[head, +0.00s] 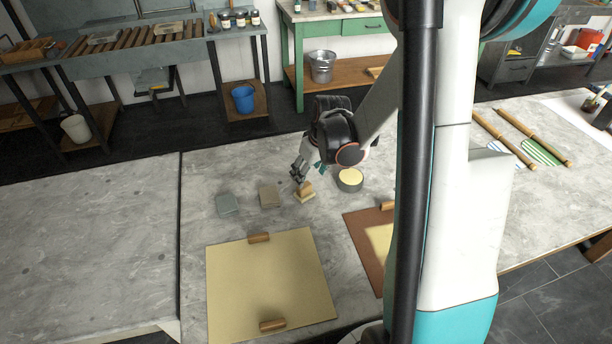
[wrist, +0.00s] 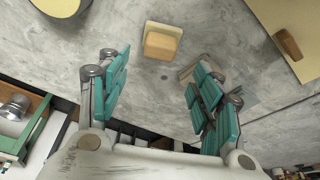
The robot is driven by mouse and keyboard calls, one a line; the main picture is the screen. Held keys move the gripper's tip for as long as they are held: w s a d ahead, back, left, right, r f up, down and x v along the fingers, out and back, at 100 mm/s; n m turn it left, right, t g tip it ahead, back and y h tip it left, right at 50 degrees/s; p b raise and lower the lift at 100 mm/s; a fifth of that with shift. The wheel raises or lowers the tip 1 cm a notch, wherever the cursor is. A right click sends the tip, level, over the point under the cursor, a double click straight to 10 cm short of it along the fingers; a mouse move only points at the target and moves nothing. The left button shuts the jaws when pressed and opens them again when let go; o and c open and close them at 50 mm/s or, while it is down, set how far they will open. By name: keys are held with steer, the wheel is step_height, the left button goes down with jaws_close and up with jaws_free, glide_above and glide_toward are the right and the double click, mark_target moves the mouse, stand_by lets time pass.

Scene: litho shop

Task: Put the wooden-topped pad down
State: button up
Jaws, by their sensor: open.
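The wooden-topped pad (head: 305,190) sits on the grey stone tabletop, with a pale underside below its wooden top. It also shows in the wrist view (wrist: 163,43), upper middle, lying flat. My gripper (head: 299,174) is open above and just behind the pad in the head view. In the wrist view my gripper's (wrist: 161,68) teal-padded fingers are spread wide, with bare stone between them. The pad lies beyond the fingertips, apart from both. Nothing is held.
A beige block (head: 269,196) and a grey-blue block (head: 228,205) lie left of the pad. A round tin with yellow contents (head: 350,180) stands to the right. A pale board (head: 270,285) with wooden handles and a brown board (head: 360,240) lie in front. The left tabletop is clear.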

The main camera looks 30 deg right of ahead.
steer(key=v, duration=0.3)
steer(key=shift+s+r+p, duration=0.1)
steer(key=shift+r+p, duration=0.2)
steer(key=shift+p, duration=0.1)
